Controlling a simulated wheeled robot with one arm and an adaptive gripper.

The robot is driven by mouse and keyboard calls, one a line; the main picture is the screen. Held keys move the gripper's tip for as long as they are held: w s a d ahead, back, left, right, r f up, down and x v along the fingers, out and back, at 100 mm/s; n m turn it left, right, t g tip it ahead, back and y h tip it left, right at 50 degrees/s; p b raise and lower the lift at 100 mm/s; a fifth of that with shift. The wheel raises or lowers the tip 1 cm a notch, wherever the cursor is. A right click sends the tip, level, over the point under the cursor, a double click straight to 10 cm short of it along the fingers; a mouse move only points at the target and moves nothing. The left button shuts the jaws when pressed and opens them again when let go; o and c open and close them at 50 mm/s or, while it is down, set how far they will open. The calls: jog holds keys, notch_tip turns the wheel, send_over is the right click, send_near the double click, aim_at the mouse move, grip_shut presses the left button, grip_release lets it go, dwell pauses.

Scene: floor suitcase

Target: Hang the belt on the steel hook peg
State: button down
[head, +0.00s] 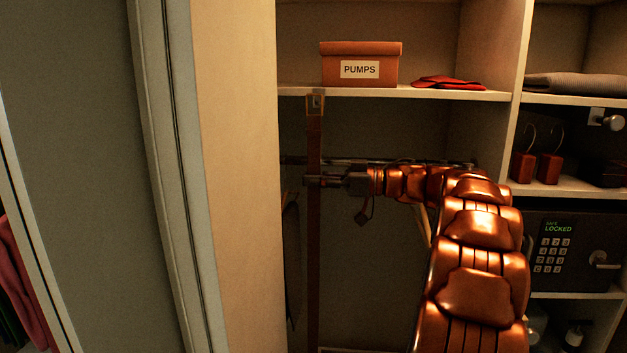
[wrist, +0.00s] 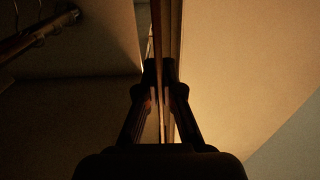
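The brown belt (head: 314,235) runs straight up and down in the head view, with its metal buckle (head: 315,103) at the top, in front of the shelf edge. My gripper (head: 316,181) is at the belt's upper part, below the buckle. In the wrist view the fingers (wrist: 161,100) close in on both sides of the belt strap (wrist: 167,45), shut on it. The belt's lower end runs out of the head view. A steel peg on a plate (head: 607,120) shows in the right compartment; I cannot tell whether it is the hook peg.
A PUMPS box (head: 360,65) and a red cloth (head: 448,83) lie on the shelf (head: 440,93) above my gripper. A pale panel (head: 232,180) stands close on the left. A clothes rod (wrist: 35,35) runs behind. A locked safe (head: 570,250) is at right.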

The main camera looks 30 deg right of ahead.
jog(key=shift+w+d+f+p, duration=0.25)
jog(key=shift+w+d+p, duration=0.25)
jog(key=shift+w+d, duration=0.15)
jog(key=shift+w+d+f+p, duration=0.2)
jog(key=shift+w+d+p, duration=0.3)
jog(key=shift+w, duration=0.15)
jog(key=shift+f, duration=0.1)
jog(key=c, duration=1.2)
grip_release()
jog(key=shift+c, duration=0.2)
jog(key=v, duration=1.2)
